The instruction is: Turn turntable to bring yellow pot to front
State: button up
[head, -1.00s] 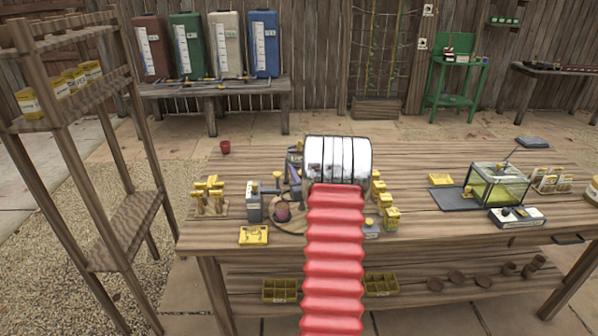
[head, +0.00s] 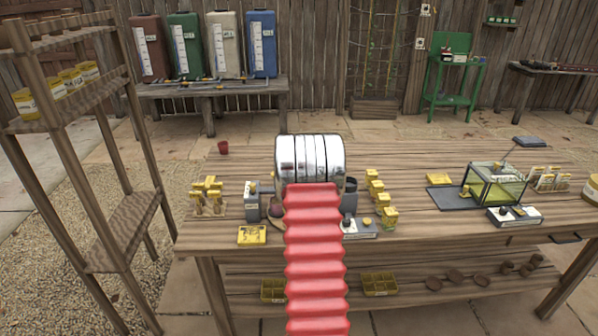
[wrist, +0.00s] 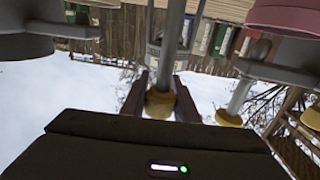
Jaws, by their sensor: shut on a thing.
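The turntable (head: 277,224) is on the bench, mostly hidden behind my arm in the head view; only a sliver of its edge shows. A dark maroon pot (head: 275,208) stands at its left side. The wrist view is upside down. There my gripper (wrist: 160,97) has its two dark fingers closed around a grey post with a yellow knob (wrist: 159,105). A pink pot (wrist: 287,18) shows at the upper right and a dark grey pot (wrist: 25,45) at the left. I cannot make out a yellow pot in either view.
A grey labelled box (head: 252,200) stands left of the turntable. Several yellow boxes (head: 374,190) and a white-and-grey device (head: 358,228) are close on its right. A yellow card (head: 252,235) lies in front, and a glass tank (head: 495,187) stands farther right.

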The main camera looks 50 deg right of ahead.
jog(key=shift+s+d+m+g+h, duration=0.1)
jog(key=shift+s+m+g+h, duration=0.1)
jog(key=shift+m+g+h, duration=0.8)
jog(key=shift+g, duration=0.4)
jog(key=o, duration=1.1)
jog(key=shift+c, duration=0.2)
jog(key=shift+s, duration=0.1)
jog(key=v, duration=1.3)
jog(key=shift+s+a, duration=0.2)
jog(key=shift+a, duration=0.1)
jog(key=shift+r, duration=0.15)
